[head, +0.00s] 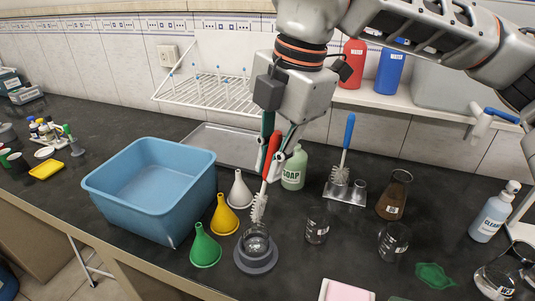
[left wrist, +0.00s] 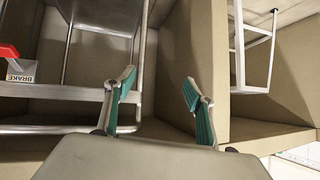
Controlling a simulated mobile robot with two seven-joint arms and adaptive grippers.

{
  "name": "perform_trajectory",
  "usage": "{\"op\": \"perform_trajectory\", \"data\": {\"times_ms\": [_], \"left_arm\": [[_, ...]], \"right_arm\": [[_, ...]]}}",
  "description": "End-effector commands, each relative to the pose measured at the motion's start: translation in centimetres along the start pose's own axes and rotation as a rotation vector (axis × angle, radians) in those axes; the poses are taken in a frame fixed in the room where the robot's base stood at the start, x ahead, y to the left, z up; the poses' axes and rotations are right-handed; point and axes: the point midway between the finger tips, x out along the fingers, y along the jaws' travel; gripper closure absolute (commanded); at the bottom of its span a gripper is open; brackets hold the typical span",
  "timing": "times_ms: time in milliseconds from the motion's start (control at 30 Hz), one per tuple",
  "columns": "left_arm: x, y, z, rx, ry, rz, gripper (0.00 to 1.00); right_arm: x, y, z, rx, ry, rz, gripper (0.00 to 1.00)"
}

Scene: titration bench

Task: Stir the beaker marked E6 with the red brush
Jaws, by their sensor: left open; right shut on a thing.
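The red brush (head: 271,155) is upright, its red handle in my right gripper (head: 272,167), which is shut on it. Its white bristles point down, with the tip at or just above the mouth of a small glass vessel (head: 256,243) in a dark grey round holder (head: 245,264). I cannot tell if the tip is inside. Clear beakers stand to the right, one near (head: 317,229) and one farther right (head: 393,242). Their labels are too small to read, so I cannot tell which is E6. My left gripper (left wrist: 158,90) is open and empty in the left wrist view, away from the bench top.
A blue basin (head: 140,205) and green, yellow and white funnels (head: 205,250) stand left of the brush. A soap bottle (head: 294,170), a blue-handled brush (head: 346,145) in a stand and a brown flask (head: 394,196) stand behind and right. A green spill-like patch (head: 435,275) lies front right.

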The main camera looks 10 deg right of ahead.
Motion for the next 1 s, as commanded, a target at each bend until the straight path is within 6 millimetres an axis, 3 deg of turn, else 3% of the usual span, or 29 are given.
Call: {"op": "perform_trajectory", "data": {"times_ms": [367,1000], "left_arm": [[0.7,-0.4,0.7,0.014,0.004,-0.01,0.46],[1.8,-0.9,1.6,0.033,0.003,-0.022,0.46]], "right_arm": [[2.6,-1.3,0.7,0.0,0.002,-0.002,1.0],[7.2,-1.2,0.6,-0.001,0.002,-0.003,1.0]]}}
